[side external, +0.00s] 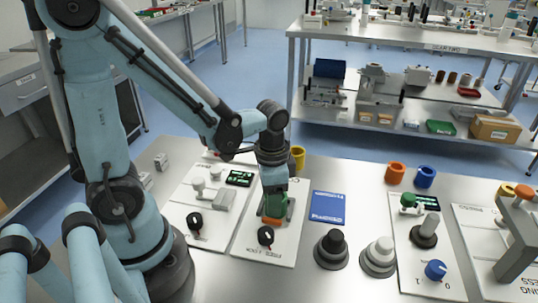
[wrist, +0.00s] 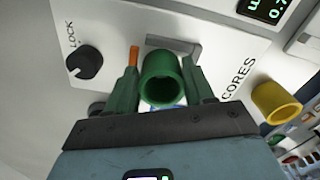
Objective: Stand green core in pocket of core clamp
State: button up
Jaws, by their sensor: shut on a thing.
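My gripper (side external: 274,207) is over the white panel of the core clamp (side external: 283,240), pointing down. In the wrist view its two fingers (wrist: 162,74) are shut on the green core (wrist: 161,84), a hollow tube whose open end faces the camera. The clamp panel (wrist: 110,20) carries a black LOCK knob (wrist: 84,61), a grey angled bar (wrist: 180,45) just beyond the core and a small orange part (wrist: 134,57) beside the left finger. The pocket is hidden behind the core and fingers. I cannot tell whether the core touches the clamp.
A yellow core (side external: 298,157) stands behind my gripper; it also shows in the wrist view (wrist: 277,102). A blue card (side external: 327,206), a black-topped knob (side external: 332,248) and a white-topped knob (side external: 379,256) are to the right. Orange (side external: 395,173) and blue (side external: 425,177) cores stand farther right.

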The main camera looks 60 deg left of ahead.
jog(key=o, duration=1.1)
jog(key=shift+r, duration=0.1)
jog(key=r+n+t, duration=0.1)
jog(key=r+t, duration=0.1)
jog(key=r, duration=0.1)
jog(key=w+r+n+t, duration=0.1)
jog(key=r+n+t, duration=0.1)
jog(key=r, duration=0.2)
jog(key=r+n+t, duration=0.1)
jog(key=r+t, duration=0.2)
jog(key=r, duration=0.1)
jog(key=shift+w+a+n, duration=0.15)
jog(key=shift+w+n, duration=0.05)
jog(key=shift+n, duration=0.1)
